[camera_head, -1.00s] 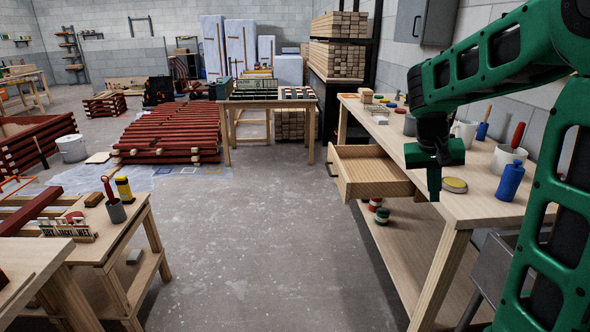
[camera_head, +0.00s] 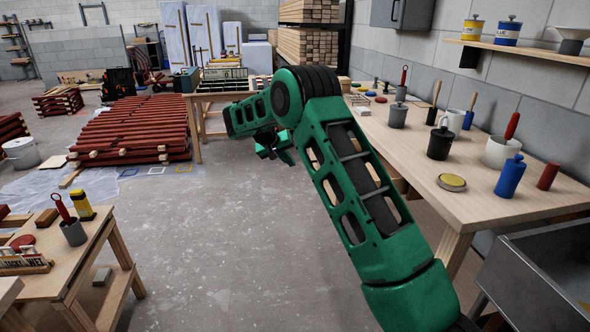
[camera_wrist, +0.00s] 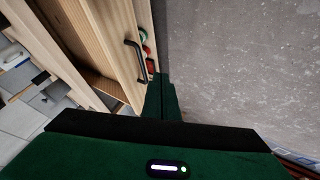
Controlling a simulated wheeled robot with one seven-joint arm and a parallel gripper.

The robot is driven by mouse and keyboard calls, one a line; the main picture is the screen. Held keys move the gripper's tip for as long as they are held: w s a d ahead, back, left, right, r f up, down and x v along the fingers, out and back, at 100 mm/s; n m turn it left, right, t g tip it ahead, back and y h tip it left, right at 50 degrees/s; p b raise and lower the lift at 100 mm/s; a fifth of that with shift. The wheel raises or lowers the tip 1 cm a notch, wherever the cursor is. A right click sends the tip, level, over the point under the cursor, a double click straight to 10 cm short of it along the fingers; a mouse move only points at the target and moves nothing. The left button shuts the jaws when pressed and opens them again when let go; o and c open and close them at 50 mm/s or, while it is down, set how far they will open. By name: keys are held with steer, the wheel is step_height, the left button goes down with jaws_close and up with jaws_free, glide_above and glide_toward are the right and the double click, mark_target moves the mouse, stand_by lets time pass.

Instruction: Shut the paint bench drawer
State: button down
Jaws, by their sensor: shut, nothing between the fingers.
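The paint bench (camera_head: 470,190) stands on the right in the head view. Its drawer is mostly hidden behind my arm there, so how far it stands out cannot be read from that view. In the wrist view the pale wooden drawer front (camera_wrist: 112,25) shows with its black bar handle (camera_wrist: 134,60). My gripper (camera_wrist: 162,82) is shut and empty, its fingertips just right of the handle, over the floor side. I cannot tell whether they touch the front. In the head view my gripper (camera_head: 284,156) hangs on the aisle side of the bench.
A small table (camera_head: 60,255) stands at left. The floor between is clear.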

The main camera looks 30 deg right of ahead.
steer(key=w+d+f, duration=0.2)
steer(key=d+f, duration=0.5)
steer(key=d, duration=0.2)
stand_by(0.4)
steer(key=shift+a, duration=0.1)
